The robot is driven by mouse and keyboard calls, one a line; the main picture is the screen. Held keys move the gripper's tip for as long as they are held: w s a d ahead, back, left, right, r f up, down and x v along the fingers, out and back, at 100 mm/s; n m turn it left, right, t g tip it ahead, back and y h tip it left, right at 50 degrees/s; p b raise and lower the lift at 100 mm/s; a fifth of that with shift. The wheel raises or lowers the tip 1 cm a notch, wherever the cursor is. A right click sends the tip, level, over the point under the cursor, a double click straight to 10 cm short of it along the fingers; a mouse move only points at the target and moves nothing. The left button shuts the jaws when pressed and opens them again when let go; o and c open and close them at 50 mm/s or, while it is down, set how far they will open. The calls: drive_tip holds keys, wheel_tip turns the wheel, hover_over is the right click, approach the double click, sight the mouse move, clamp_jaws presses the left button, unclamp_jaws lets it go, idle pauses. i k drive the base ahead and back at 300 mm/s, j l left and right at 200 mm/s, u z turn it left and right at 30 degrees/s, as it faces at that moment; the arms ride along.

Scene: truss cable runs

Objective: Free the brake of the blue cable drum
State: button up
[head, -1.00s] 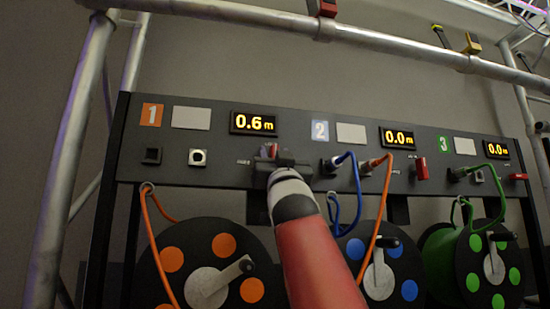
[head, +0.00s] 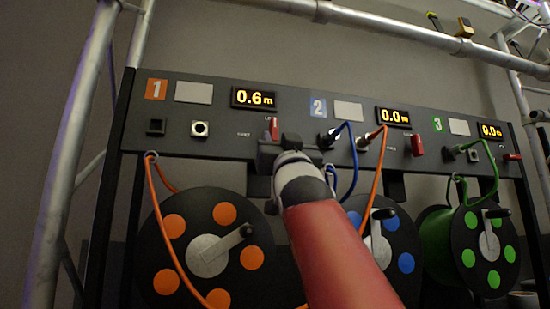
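The blue cable drum (head: 406,263), with blue dots and a crank, hangs under section 2 of the dark panel, partly hidden by my arm. A red lever (head: 417,145) at the right end of section 2 looks upright. My gripper (head: 290,141) is in front of the panel between sections 1 and 2, seen from behind. It is just below and right of section 1's red lever (head: 273,128), which stands upright. My gripper's fingers are mostly hidden by its own body, so its opening does not show. The blue cable (head: 354,160) runs from a plug in section 2.
The orange drum (head: 180,240) is at left and the green drum (head: 470,247) at right, with its red lever (head: 512,157) lying flat. An orange cable (head: 375,190) is plugged into section 2 and hangs before the blue drum. Truss tubes (head: 75,140) frame the panel.

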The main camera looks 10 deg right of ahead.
sight(417, 149)
drive_tip(key=k, duration=1)
